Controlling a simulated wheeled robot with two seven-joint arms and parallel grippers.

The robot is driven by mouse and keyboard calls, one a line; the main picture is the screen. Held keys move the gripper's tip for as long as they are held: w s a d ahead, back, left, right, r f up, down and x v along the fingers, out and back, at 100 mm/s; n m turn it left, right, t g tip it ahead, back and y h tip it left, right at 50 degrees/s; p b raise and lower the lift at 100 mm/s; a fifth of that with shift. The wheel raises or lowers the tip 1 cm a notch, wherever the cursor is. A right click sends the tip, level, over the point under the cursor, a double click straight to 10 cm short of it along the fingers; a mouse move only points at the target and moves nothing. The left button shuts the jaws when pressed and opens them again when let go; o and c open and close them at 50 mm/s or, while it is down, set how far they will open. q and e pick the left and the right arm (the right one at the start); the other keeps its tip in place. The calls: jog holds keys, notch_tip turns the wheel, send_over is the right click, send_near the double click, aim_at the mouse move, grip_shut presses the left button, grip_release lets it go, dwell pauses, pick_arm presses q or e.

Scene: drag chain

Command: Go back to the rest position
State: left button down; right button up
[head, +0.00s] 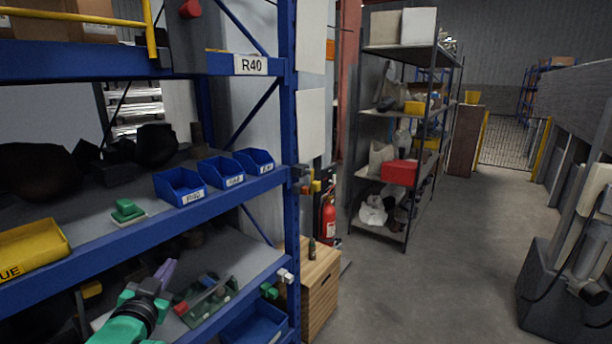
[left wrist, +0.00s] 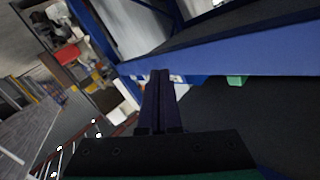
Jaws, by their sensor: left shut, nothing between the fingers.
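My left gripper (head: 167,270) is at the lower left of the head view, at the end of my green and black arm, by the lower shelf (head: 225,260) of the blue rack. Its purple fingers are together and hold nothing. In the left wrist view the dark fingers (left wrist: 160,82) are also closed, with a blue rack beam (left wrist: 235,57) close past their tips. A green device with a red part (head: 207,300) lies on the lower shelf, to the right of the gripper. My right gripper is out of view.
Blue bins (head: 180,187) and a green block (head: 127,210) stand on the middle shelf. A yellow bin (head: 32,250) is at the left. A wooden cabinet (head: 318,290) stands beside the rack. The aisle floor (head: 430,270) is clear.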

pick_arm(q)
jog(key=s+d+f+n+g+h, duration=0.1)
jog(key=s+d+f+g, duration=0.35)
jog(key=s+f, duration=0.75)
jog(key=s+d+f+g+h, duration=0.1)
jog(key=s+d+f+g, duration=0.1)
jog(key=s+f+g, duration=0.8)
jog(key=s+f, duration=0.3)
jog(key=f, duration=1.1)
jog(key=s+f, duration=0.4)
jog(key=f, duration=0.9)
jog(key=s+a+f+g, duration=0.1)
jog(key=s+a+f, duration=0.1)
jog(key=s+f, duration=1)
jog(key=s, duration=0.3)
jog(key=shift+a+f, duration=0.3)
jog(key=shift+f, duration=0.05)
jog(key=shift+s, duration=0.1)
